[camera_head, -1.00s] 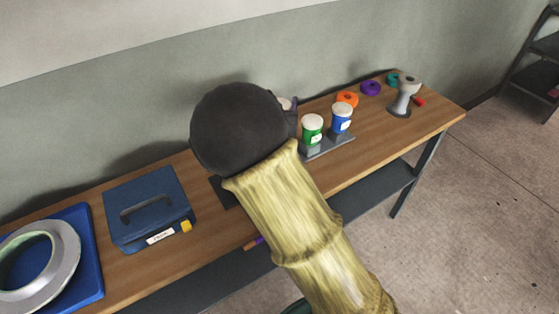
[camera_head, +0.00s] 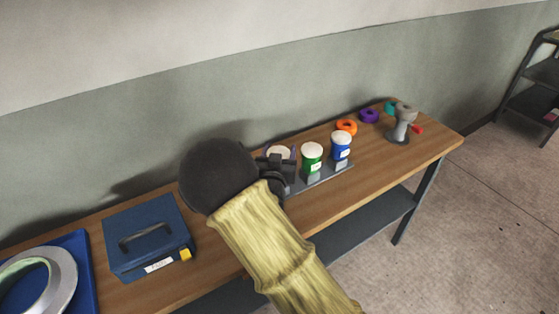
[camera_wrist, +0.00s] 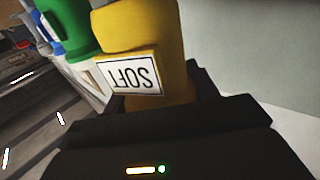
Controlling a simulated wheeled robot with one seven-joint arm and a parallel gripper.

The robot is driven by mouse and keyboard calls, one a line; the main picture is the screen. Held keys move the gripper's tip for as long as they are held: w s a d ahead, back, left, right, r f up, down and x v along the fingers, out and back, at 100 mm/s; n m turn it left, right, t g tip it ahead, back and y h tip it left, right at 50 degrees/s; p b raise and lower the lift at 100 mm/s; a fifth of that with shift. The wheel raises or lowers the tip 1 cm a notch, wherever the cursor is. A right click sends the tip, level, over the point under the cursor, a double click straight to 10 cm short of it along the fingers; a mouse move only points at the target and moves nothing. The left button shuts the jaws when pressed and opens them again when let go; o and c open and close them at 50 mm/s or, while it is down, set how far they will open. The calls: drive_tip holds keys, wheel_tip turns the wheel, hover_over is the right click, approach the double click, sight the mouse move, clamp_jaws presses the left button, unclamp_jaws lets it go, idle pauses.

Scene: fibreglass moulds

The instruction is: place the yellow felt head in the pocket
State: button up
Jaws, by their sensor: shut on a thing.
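The yellow felt head (camera_wrist: 145,30) fills the top middle of the wrist view, with a white label reading SOFT upside down. My gripper (camera_wrist: 165,98) is shut on it. In the head view my gripper (camera_head: 277,172) is at the left end of a grey rack (camera_head: 325,178). A pale round top (camera_head: 278,152) shows just behind the gripper; the yellow body is hidden there. I cannot tell whether the head rests in a pocket or is held above one. Any pocket under it is hidden.
A green container (camera_head: 312,158) and a blue container (camera_head: 341,146) stand in the rack, close to the right. A blue case (camera_head: 148,238) lies left on the bench. Coloured rings (camera_head: 346,127) and a grey stand (camera_head: 403,123) are at the right end. A wall is behind.

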drive_tip(key=shift+f, duration=1.75)
drive_tip(key=o, duration=1.2)
drive_tip(key=shift+f, duration=0.15)
drive_tip(key=shift+c, duration=0.2)
drive_tip(key=shift+r, duration=0.25)
drive_tip(key=s+a+b, duration=0.1)
drive_tip(key=s, duration=1.1)
drive_tip(key=shift+a+b, duration=0.15)
drive_tip(key=shift+b, duration=0.2)
drive_tip(key=shift+f, duration=0.1)
